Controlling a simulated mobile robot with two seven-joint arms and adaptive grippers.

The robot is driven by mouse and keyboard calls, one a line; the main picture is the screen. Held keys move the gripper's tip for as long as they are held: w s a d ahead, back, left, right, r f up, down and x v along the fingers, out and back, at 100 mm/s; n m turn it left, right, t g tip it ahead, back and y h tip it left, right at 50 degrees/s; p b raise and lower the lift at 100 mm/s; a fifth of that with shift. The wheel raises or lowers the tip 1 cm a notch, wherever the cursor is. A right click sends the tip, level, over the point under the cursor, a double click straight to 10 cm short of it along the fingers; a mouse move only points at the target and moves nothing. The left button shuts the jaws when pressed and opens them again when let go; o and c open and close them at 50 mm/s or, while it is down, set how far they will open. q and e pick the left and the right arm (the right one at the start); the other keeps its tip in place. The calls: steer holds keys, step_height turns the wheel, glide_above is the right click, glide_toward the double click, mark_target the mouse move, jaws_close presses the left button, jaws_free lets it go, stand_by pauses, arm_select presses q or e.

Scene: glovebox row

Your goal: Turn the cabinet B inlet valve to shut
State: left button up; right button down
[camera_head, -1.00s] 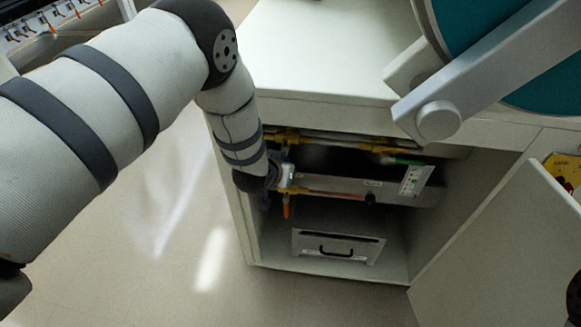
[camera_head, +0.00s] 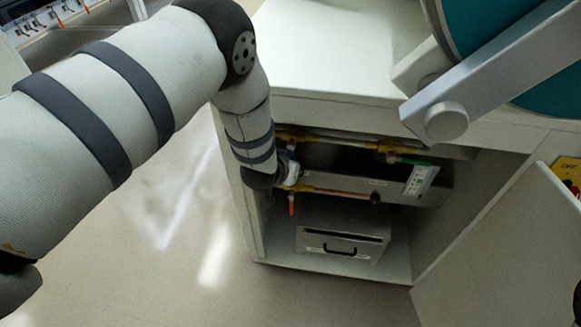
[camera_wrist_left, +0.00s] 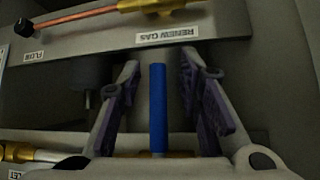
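A blue bar-shaped handle (camera_wrist_left: 158,112) stands upright in the left wrist view; no label on it is readable, so I cannot tell for sure that it is the inlet valve's. My left gripper (camera_wrist_left: 158,68) is open, with one purple-padded finger on each side of the handle. Gaps show between handle and fingers. In the head view my left gripper (camera_head: 290,172) reaches into the open cabinet at the pipework's left end, and my wrist hides the blue handle. An orange lever (camera_head: 291,204) hangs just below it. My right gripper is not in view.
A copper pipe (camera_head: 335,191) with a black knob (camera_head: 375,197) runs right of my gripper. Brass fittings and pipe lie above. A grey box (camera_head: 343,245) stands below. The cabinet door (camera_head: 500,235) is open at right.

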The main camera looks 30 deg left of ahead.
arm_select(q)
steer(key=shift+r, duration=0.1)
steer(key=a+v, duration=0.1)
steer(key=v, duration=1)
steer(key=shift+s+d+r, duration=0.3)
steer(key=shift+d+r, duration=0.05)
steer(key=shift+d, duration=0.1)
